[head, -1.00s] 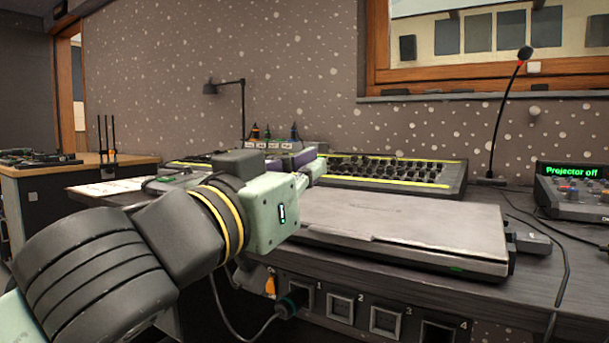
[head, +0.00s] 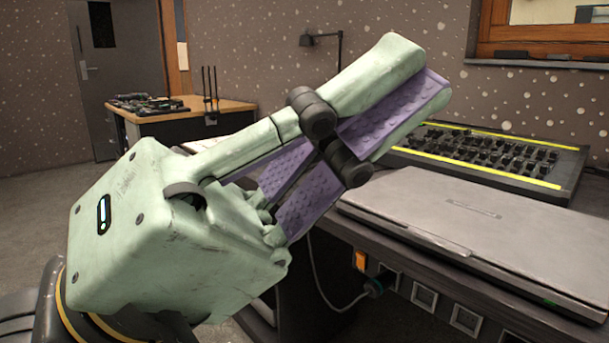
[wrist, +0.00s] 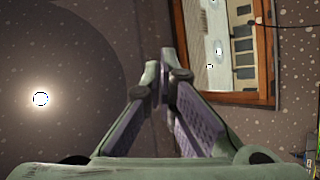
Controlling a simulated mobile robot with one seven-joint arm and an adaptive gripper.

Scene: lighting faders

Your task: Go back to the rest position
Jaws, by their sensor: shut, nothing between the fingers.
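My gripper (head: 408,88) is pale green with purple inner pads and fills the middle of the head view. My gripper hides part of the desk's left side.
A closed grey laptop (head: 470,235) lies on the dark desk. A black fader console (head: 485,150) with yellow edges stands behind it. A wooden side table (head: 180,112) stands far left near a door (head: 108,60). The window (wrist: 228,45) has a wooden frame.

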